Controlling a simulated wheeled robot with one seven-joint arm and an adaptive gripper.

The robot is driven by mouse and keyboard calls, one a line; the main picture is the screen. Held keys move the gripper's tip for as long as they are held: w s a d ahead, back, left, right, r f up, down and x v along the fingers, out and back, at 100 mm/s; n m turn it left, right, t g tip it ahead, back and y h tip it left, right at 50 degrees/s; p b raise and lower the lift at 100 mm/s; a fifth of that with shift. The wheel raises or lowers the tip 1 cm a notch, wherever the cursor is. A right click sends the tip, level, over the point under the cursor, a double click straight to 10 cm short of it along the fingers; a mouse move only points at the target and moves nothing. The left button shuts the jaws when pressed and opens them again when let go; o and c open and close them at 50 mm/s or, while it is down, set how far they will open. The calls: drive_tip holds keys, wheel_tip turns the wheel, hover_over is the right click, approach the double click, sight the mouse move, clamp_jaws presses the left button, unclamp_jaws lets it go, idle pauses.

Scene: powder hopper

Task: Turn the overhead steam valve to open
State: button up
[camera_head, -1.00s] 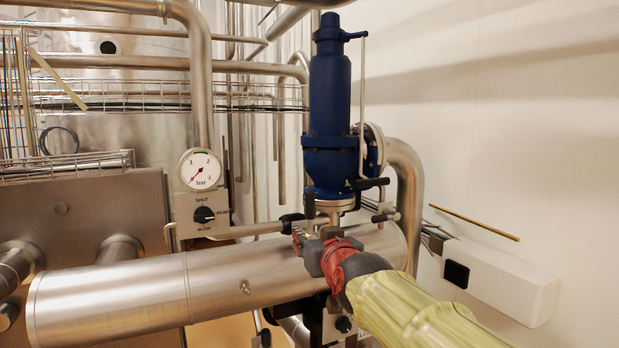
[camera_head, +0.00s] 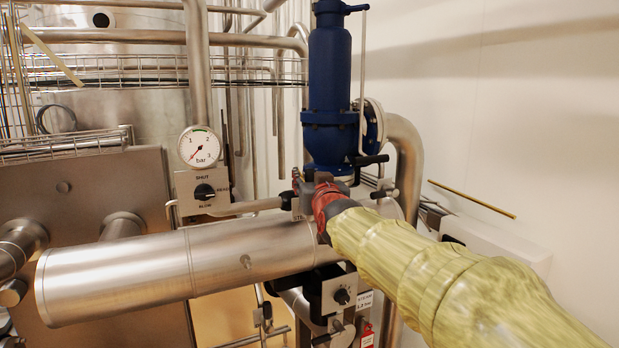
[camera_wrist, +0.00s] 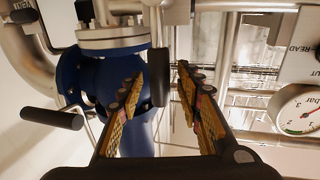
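My gripper (camera_head: 303,188) is up at the pipework just below the blue valve body (camera_head: 330,85), and my arm hides much of that spot in the head view. In the wrist view my gripper (camera_wrist: 158,80) is open, with its two yellow-padded fingers apart. A black handle (camera_wrist: 160,77) stands between or just beyond the fingertips, and I cannot tell whether they touch it. It is likely the steam valve's handle, but its link to the pipe is partly hidden. Another black lever (camera_wrist: 52,115) sticks out left beside the blue body.
A pressure gauge (camera_head: 200,147) sits above a selector box (camera_head: 203,192) on the left. A large steel cylinder (camera_head: 130,272) lies below my gripper. A white box (camera_head: 495,243) is on the right wall. A lower panel with a knob (camera_head: 340,295) hangs under the cylinder.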

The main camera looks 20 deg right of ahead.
drive_tip(key=shift+c, duration=1.3)
clamp_jaws()
